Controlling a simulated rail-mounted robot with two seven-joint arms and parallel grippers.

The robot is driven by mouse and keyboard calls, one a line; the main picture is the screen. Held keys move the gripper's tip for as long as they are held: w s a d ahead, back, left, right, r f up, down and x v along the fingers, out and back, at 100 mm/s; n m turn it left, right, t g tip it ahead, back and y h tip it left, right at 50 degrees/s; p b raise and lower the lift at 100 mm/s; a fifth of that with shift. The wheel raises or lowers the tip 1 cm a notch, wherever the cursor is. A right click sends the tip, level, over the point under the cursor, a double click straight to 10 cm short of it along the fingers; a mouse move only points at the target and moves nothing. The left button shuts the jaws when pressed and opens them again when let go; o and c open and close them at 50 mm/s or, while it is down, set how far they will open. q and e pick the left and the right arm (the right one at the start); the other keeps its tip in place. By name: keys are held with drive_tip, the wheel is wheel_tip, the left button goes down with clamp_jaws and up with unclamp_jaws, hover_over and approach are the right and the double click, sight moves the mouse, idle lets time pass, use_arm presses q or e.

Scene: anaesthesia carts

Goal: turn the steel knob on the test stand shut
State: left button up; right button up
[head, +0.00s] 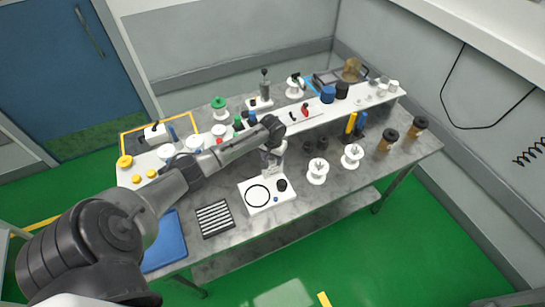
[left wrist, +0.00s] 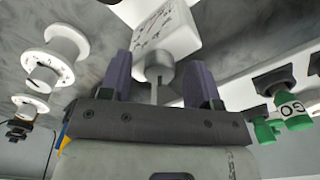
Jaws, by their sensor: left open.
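The test stand (head: 257,207) is a white block on the grey bench in the head view, with a black ring and a black round part on its base. In the left wrist view the white body of the stand (left wrist: 180,28) fills the top middle. The steel knob (left wrist: 154,66) is a grey cylinder with a thin flat tab, lying between my left gripper's fingers. My left gripper (left wrist: 158,84) is open, one dark finger on each side of the knob, with gaps visible. In the head view my left arm reaches over the bench and hides the knob.
A black striped rack (head: 214,219) and a blue mat (head: 166,243) lie left of the stand. White spools (head: 317,171) stand to its right. A white raised shelf (head: 318,118) with bottles runs behind. Green-capped parts (left wrist: 290,115) show right in the wrist view.

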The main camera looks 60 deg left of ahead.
use_arm(q)
drive_tip(key=shift+c, duration=0.4)
drive_tip(key=c, duration=0.8)
drive_tip(key=shift+r+m+p, duration=0.15)
drive_tip(key=shift+m+p, duration=0.65)
drive_tip(key=shift+c, duration=0.2)
drive_tip(key=shift+m+p, duration=0.8)
drive_tip(key=shift+m, duration=0.4)
drive_tip(key=m+p, duration=0.1)
drive_tip(key=m, duration=0.2)
drive_tip(key=shift+m, duration=1.4)
drive_tip(key=o, duration=0.9)
